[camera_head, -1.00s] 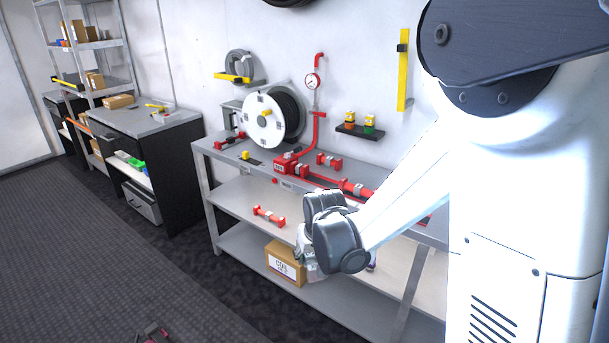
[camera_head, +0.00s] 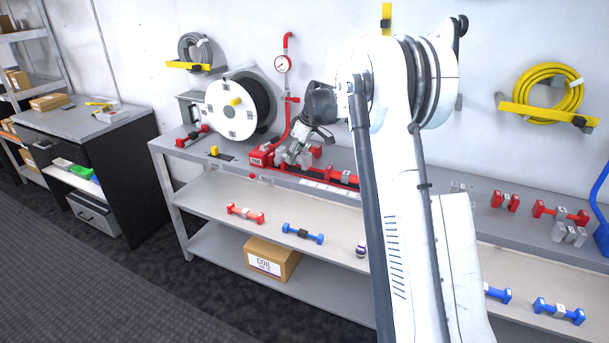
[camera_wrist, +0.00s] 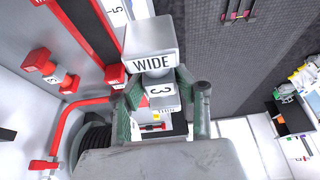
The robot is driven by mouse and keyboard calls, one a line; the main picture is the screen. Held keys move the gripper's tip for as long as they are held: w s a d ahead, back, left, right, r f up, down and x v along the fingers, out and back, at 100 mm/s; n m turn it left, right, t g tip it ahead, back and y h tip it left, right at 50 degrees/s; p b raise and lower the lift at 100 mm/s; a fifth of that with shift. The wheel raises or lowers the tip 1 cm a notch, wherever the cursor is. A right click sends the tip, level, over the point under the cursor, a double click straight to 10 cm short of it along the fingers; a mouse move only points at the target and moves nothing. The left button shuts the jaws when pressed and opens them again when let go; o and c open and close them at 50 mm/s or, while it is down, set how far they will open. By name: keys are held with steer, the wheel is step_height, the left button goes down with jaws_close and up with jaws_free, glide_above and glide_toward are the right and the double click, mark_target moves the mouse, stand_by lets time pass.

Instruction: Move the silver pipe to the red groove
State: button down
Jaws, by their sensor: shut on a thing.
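My gripper (camera_head: 307,135) is over the back left part of the workbench. In the wrist view its two fingers (camera_wrist: 163,98) are shut on the silver pipe (camera_wrist: 150,48), a grey piece with block ends marked "WIDE" and "3". In the head view the silver pipe (camera_head: 294,154) shows below the gripper, close to the red fittings, partly hidden; I cannot tell whether it touches them. A long red-edged channel, likely the red groove (camera_head: 335,178), runs along the bench top to the right. It appears to show in the wrist view (camera_wrist: 90,32) too.
A red block (camera_head: 262,155) and red riser pipe (camera_head: 287,115) with a gauge (camera_head: 282,64) stand close to the gripper. A white hose reel (camera_head: 228,112) is to the left. Red dumbbell-shaped pieces (camera_head: 560,212) and a grey one (camera_head: 569,234) lie at the right.

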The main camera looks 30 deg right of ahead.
steer(key=shift+w+d, duration=0.5)
steer(key=shift+d, duration=0.15)
steer(key=w+d+f, duration=0.4)
steer(key=w, duration=0.1)
steer(key=w+d+f, duration=0.2)
steer(key=w+d, duration=0.1)
steer(key=shift+d+f+p, duration=0.1)
steer(key=shift+f+p, duration=0.2)
steer(key=shift+p, duration=0.1)
steer(key=shift+f, duration=2)
steer(key=shift+f, duration=0.15)
steer(key=c, duration=1.3)
jaws_free()
